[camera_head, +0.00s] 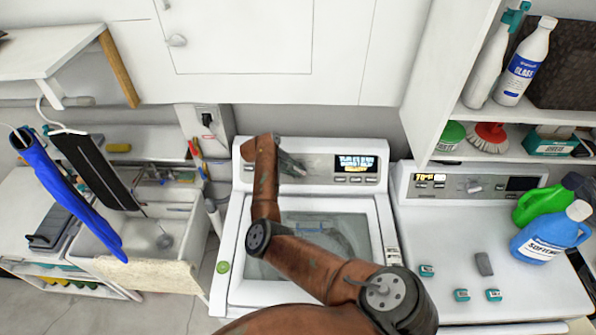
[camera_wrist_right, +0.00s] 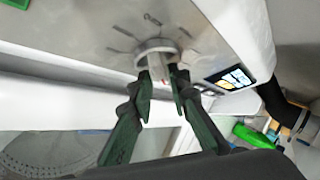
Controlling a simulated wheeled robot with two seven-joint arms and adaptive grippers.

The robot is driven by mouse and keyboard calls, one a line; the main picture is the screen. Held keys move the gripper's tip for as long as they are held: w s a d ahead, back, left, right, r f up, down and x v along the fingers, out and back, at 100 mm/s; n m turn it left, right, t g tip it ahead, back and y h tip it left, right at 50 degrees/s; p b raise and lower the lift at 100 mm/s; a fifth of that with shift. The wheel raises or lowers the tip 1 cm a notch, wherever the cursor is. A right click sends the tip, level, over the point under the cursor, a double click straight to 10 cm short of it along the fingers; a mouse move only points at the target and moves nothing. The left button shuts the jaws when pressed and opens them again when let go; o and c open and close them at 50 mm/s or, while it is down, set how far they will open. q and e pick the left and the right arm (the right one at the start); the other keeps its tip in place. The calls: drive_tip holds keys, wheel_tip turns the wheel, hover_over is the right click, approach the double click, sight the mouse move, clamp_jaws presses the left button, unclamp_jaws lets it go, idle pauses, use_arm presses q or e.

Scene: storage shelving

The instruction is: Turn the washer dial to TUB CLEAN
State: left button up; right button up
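The washer (camera_head: 232,270) stands at the centre of the head view, with its control panel along the back. Its dial (camera_wrist_right: 157,50) is a round pale knob with a raised grip bar, ringed by dark labels too blurred to read. My right gripper (camera_wrist_right: 160,78) has its two green fingers apart, one on each side of the grip bar. I cannot tell whether they touch it. In the head view the right gripper (camera_head: 288,166) is small at the panel and my wrist partly hides it and the dial. A lit display (camera_head: 356,163) is right of the dial; its text is unclear. My left gripper is not visible.
A second machine (camera_head: 420,215) stands to the right, with small boxes (camera_head: 462,295) and a blue softener bottle (camera_head: 548,235) on top. A sink (camera_head: 150,240) is at the left. A wall cabinet (camera_head: 240,40) hangs above, and a shelf (camera_head: 510,115) is at upper right.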

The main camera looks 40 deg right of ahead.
drive_tip(key=v, duration=1.2)
drive_tip(key=shift+f, duration=0.1)
